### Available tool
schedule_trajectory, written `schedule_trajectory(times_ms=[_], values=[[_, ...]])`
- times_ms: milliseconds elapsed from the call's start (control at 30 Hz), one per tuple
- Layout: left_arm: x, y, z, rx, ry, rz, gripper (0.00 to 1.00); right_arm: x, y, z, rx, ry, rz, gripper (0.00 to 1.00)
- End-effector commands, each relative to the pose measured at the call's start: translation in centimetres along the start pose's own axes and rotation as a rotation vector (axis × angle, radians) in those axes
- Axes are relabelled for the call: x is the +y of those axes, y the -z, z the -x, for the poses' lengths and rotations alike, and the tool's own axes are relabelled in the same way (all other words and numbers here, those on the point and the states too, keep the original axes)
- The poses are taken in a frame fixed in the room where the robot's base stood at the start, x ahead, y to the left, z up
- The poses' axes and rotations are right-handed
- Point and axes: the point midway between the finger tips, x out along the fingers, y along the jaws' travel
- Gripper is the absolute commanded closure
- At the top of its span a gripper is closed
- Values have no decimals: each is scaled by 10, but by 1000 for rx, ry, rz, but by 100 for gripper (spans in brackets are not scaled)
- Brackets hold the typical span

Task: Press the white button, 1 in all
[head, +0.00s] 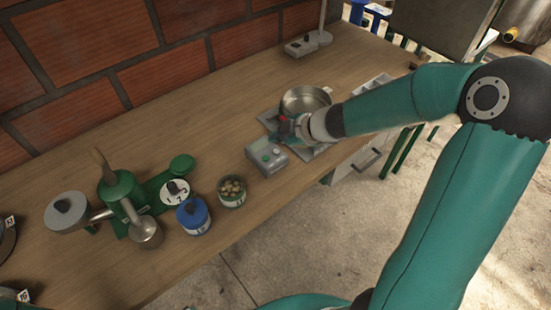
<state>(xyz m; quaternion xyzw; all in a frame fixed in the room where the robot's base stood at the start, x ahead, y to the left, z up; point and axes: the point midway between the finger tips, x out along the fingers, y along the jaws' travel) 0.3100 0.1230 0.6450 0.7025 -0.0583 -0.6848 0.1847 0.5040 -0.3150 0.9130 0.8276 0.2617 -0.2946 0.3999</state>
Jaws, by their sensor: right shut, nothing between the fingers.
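A grey control box (267,157) with small green parts on its top sits near the front edge of the wooden bench. I cannot make out a white button on it at this size. My right gripper (285,130) is just behind the box, close to its far edge. It is shut and empty. I cannot tell whether it touches the box. My right arm comes in from the right. My left gripper is not in view.
A metal pot (305,100) stands right behind my right gripper. The bench (190,125) is clear toward the brick wall (150,45).

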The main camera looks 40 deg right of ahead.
Motion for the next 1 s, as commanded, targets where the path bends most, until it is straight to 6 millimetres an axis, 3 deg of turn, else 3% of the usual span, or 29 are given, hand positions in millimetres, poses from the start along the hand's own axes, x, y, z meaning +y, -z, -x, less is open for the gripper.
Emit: schedule_trajectory(times_ms=[33,200,1000], values=[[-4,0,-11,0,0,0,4,-6,-6,-9,0,0,-1,100],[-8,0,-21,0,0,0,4,-12,-12,-17,0,0,0,100],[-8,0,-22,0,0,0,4,-13,-13,-18,0,0,-1,100]])
